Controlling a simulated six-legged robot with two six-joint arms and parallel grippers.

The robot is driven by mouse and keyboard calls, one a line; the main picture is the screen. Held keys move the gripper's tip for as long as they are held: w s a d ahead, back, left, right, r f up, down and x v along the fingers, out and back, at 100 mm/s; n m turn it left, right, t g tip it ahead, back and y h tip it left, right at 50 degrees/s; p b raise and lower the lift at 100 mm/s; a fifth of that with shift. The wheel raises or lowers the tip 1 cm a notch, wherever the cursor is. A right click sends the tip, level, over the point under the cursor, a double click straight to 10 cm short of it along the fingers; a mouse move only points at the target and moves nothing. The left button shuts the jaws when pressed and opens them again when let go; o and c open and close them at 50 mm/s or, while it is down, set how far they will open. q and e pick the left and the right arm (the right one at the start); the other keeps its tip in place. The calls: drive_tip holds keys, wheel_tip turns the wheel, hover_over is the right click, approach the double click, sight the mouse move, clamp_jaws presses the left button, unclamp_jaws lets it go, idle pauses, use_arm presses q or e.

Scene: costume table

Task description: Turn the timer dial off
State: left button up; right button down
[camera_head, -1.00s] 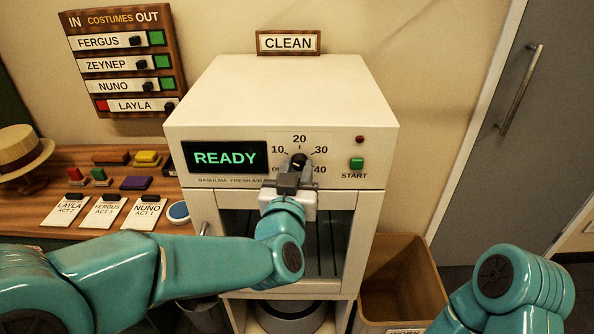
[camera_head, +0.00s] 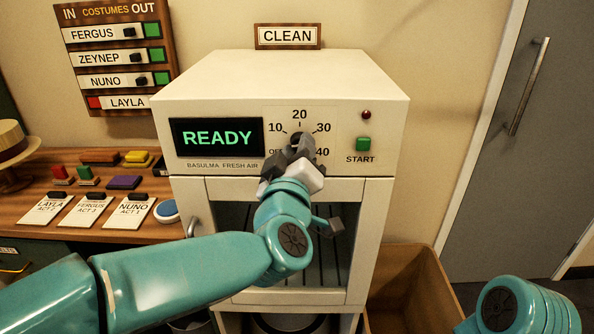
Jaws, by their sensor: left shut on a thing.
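The timer dial (camera_head: 299,138) is a dark knob on the front panel of the cream machine (camera_head: 275,85). Marks 10, 20, 30 and 40 and a partly hidden OFF ring it. My left gripper (camera_head: 298,152) is shut on the dial from below, its jaws tilted. The jaws hide much of the knob, so I cannot tell which mark it points to. The display (camera_head: 217,138) beside it reads READY in green. Of my right arm only a teal link shows at the lower right; its gripper is out of view.
A green START button (camera_head: 363,144) and a dark red lamp (camera_head: 366,115) are right of the dial. A windowed door is below. A brown bin (camera_head: 410,290) stands at the lower right. Cards and coloured pads lie on the wooden table (camera_head: 60,225) at left.

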use_arm(q)
drive_tip(key=shift+d+n+t+y+b, duration=0.1)
drive_tip(key=shift+n+t+y+b, duration=0.25)
drive_tip(key=shift+n+b, duration=1.85)
drive_tip(key=shift+n, duration=0.3)
drive_tip(key=o, duration=1)
drive_tip(key=shift+o, duration=0.2)
drive_tip(key=shift+f, duration=0.1)
